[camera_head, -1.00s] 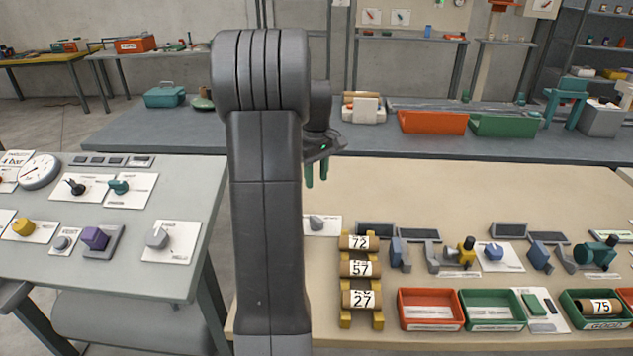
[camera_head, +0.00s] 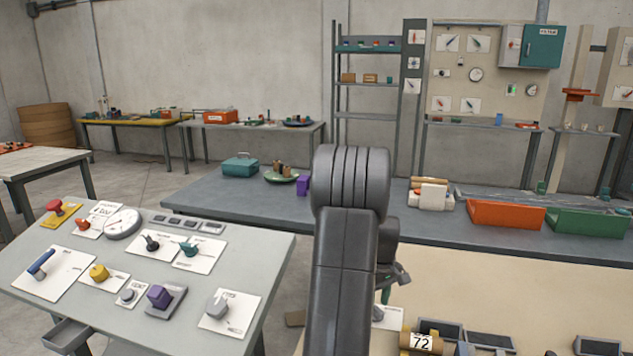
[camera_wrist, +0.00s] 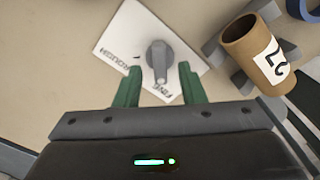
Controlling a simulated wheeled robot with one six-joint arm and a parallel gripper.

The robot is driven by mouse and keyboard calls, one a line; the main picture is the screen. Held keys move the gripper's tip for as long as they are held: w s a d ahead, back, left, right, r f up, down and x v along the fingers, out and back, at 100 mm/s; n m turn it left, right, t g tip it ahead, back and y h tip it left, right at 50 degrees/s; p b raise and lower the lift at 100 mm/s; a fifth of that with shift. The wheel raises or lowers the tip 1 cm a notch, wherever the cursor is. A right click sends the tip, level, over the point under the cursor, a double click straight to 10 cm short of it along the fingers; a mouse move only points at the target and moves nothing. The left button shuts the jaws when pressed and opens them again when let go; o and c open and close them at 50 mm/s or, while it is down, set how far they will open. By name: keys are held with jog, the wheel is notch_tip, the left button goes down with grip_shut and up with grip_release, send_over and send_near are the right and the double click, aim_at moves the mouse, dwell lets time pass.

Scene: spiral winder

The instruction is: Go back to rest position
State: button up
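A cardboard tube (camera_wrist: 250,45) with a number label lies to the right of the fingers. In the head view, my arm stands upright in the middle and hides most of my gripper (camera_head: 386,296); only a part shows at its right, above the beige table.
A grey control panel (camera_head: 265,262) with knobs and a gauge stands at the left. A tube labelled 72 (camera_head: 422,342) sits at the lower right. Behind, a long grey bench (camera_head: 215,203) carries an orange bin (camera_head: 505,214) and a green bin (camera_head: 590,222).

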notch_tip(320, 180, down, 2)
jog(key=shift+f, duration=0.1)
dwell(0.4)
notch_tip(320, 180, up, 14)
notch_tip(320, 180, down, 14)
jog(key=shift+r, duration=0.15)
jog(key=shift+m, duration=0.3)
jog(key=m, duration=0.3)
jog(key=shift+m, duration=0.4)
jog(key=m+p, duration=0.1)
jog(key=m, duration=0.4)
jog(key=shift+m, duration=0.3)
